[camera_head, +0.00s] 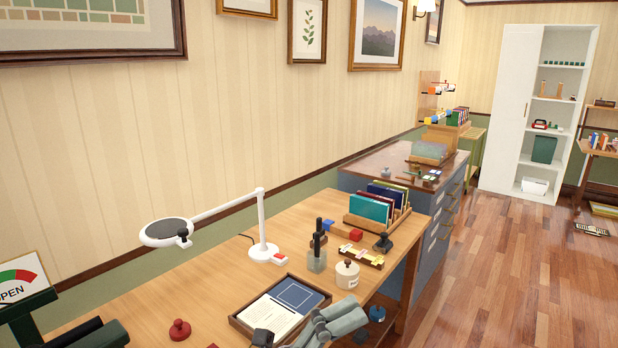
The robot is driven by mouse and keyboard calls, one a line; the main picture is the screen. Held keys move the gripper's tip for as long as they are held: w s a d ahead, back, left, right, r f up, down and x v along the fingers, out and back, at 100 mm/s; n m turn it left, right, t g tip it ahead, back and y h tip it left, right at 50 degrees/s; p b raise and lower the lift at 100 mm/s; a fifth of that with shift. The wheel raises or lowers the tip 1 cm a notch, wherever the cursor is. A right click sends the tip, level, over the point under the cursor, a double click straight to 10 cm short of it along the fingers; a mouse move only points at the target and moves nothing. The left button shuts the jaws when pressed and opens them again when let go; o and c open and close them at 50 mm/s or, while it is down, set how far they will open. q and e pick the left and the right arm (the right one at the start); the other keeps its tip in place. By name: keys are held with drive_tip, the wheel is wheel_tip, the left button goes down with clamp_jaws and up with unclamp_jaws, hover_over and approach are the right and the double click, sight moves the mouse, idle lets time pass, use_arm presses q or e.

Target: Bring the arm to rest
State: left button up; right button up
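A jointed grey arm link (338,322), which looks like part of my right arm, reaches in at the bottom middle of the head view. It passes in front of the near right corner of the wooden desk (215,270). Dark parts show at its ends, but its fingertips cannot be made out. I cannot tell whether it holds anything. My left gripper cannot be made out. A dark green and black form (60,325) is cut off at the lower left, and I cannot tell what it is.
The desk holds a white lamp (262,225), an open tray (238,320) with papers, a lidded pot (347,273), a book rack (350,222) and a red knob (180,330). A blue-grey cabinet (432,240) stands beyond. Wooden floor (510,270) is open at right.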

use_arm(q)
drive_tip(key=w+a+f+n+t+y, duration=0.1)
drive_tip(key=w+a+n+t+y, duration=0.3)
drive_tip(key=a+n+t+y, duration=0.5)
drive_tip(key=w+a+f+n+t+y, duration=0.2)
drive_tip(key=w+a+n+t+y, duration=0.3)
drive_tip(key=n, duration=0.5)
drive_tip(key=s+a+f+n+g+y, duration=0.1)
drive_tip(key=a+f+n+g+y, duration=0.1)
drive_tip(key=a+f+n+y, duration=0.4)
drive_tip(key=s+a+f+n+g+y, duration=0.1)
drive_tip(key=a+f+n+g+y, duration=0.15)
drive_tip(key=a+f, duration=0.45)
drive_tip(key=s+f+n+g, duration=0.2)
drive_tip(key=s+f+g, duration=1)
drive_tip(key=s+f, duration=0.8)
wheel_tip(320, 180, down, 24)
drive_tip(key=s+g, duration=0.1)
drive_tip(key=s, duration=0.2)
drive_tip(key=s+a+f+g, duration=0.1)
drive_tip(key=s+a+f, duration=0.2)
drive_tip(key=s+f, duration=1.3)
drive_tip(key=shift+s+a+f+h, duration=0.2)
drive_tip(key=shift+s+f+h, duration=0.1)
drive_tip(key=shift+f+h, duration=0.05)
